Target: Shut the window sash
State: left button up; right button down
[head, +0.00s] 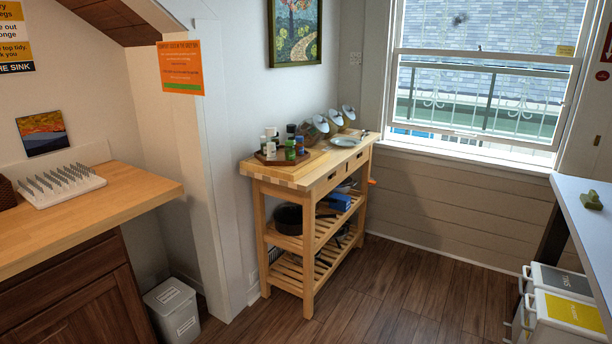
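The window (578,90) is in the far wall at the upper right of the head view, in a white frame. Its lower sash (480,137) has a pale bottom rail that sits a little above the sill (455,153). A narrow bright strip with some blue shows under the rail, so the sash looks slightly raised. A second rail (485,55) crosses the window higher up. Neither of my grippers is in view.
A wooden cart (310,182) with jars and a plate stands left of the window. A white counter (585,205) and bins (560,310) are at the right. A wooden counter (120,200) is at the left. The wood floor (400,290) between is clear.

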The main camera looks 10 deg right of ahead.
aim_at(576, 62)
jog(key=i+l+z, duration=0.3)
jog(key=i+z, duration=0.2)
jog(key=i, duration=0.2)
jog(key=i+z, duration=0.45)
jog(key=i, duration=0.3)
jog(key=i+j+z, duration=0.25)
jog(key=i+z, duration=0.25)
jog(key=i, duration=0.2)
jog(key=i+u, duration=0.1)
jog(key=i, duration=0.65)
jog(key=i+l, duration=0.2)
jog(key=i, duration=0.5)
jog(key=i+l+u, duration=0.15)
jog(key=i, duration=0.6)
